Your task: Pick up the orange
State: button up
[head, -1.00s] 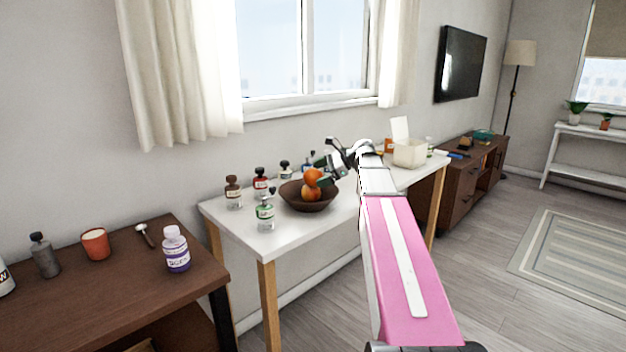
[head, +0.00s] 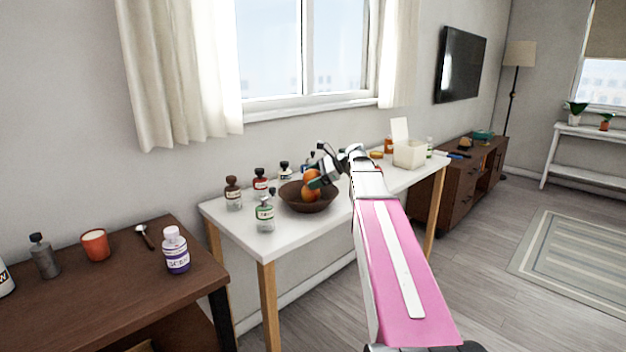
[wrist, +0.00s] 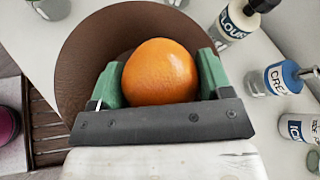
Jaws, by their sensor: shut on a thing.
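An orange (wrist: 160,72) sits between the two green fingertips of my gripper (wrist: 160,80) in the wrist view, with a finger on each side of it. My gripper is shut on it. Behind it is the brown bowl (wrist: 85,60). In the head view the bowl (head: 305,206) stands on the white table, with my gripper (head: 316,181) reaching in over its right side. An orange (head: 311,174) shows high at the bowl, partly hidden by the gripper. Another orange-coloured round fruit (head: 309,195) shows just below it.
A white box (head: 409,154) stands farther right on the white table (head: 235,228). A brown table (head: 110,290) is nearer, at left.

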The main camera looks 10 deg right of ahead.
jog(key=shift+r, duration=0.5)
notch_tip(320, 180, up, 3)
jog(key=shift+a+r, duration=0.1)
jog(key=shift+r, duration=0.05)
jog(key=s+a+r, duration=0.6)
jog(key=a, duration=0.3)
jog(key=shift+s+a+r, duration=0.25)
jog(key=shift+r, duration=0.05)
send_over(313, 171)
notch_tip(313, 171, down, 3)
jog(key=shift+d+f, duration=0.1)
jog(key=shift+f, duration=2.95)
jog(key=o, duration=1.1)
